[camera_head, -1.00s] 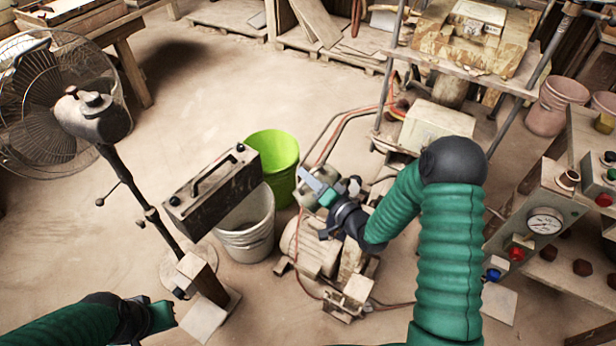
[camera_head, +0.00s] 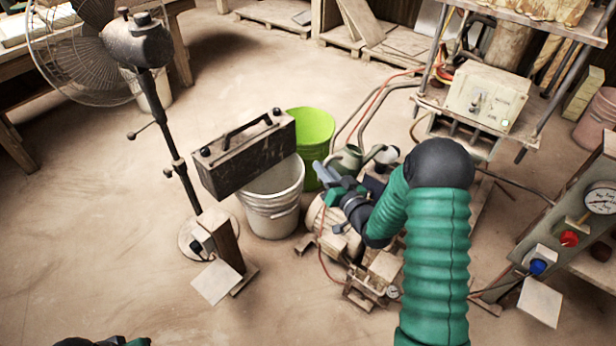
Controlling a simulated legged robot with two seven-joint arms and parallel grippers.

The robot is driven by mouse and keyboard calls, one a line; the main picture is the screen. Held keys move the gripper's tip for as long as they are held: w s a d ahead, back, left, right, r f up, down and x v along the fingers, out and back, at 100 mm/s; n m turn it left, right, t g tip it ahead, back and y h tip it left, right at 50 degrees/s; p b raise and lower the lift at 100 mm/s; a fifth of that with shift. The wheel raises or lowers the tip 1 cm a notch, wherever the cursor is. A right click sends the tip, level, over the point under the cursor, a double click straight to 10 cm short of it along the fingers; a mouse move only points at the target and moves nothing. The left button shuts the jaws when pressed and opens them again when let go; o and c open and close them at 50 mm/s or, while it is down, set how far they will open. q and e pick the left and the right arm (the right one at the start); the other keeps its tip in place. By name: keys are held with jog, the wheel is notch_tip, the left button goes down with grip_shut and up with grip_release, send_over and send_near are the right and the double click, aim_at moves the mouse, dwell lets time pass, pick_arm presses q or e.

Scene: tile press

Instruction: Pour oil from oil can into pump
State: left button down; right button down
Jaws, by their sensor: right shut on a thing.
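The oil can (camera_head: 346,160) is a small grey-green can just beyond the fingers of my right gripper (camera_head: 328,178). The right gripper is shut on it and holds it over the pump (camera_head: 333,228), a dusty machine with a rounded motor on the floor. My wrist and forearm hide part of the pump, and its filling opening cannot be made out. I cannot tell whether any oil is flowing.
A fan (camera_head: 140,45) stands further left. A control panel (camera_head: 575,220) is at right.

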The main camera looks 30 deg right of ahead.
jog(key=shift+d+f, duration=0.25)
jog(key=shift+f, duration=0.05)
notch_tip(320, 180, down, 3)
jog(key=n+b, duration=0.2)
jog(key=b, duration=0.2)
jog(key=shift+r+n, duration=0.2)
jog(key=shift+n, duration=0.2)
jog(key=shift+a+n+b, duration=0.3)
jog(key=shift+a+b, duration=0.05)
jog(key=a+f+n+b, duration=0.1)
jog(key=a, duration=0.7)
jog(key=shift+s+a+b, duration=0.2)
jog(key=shift+a+b, duration=0.1)
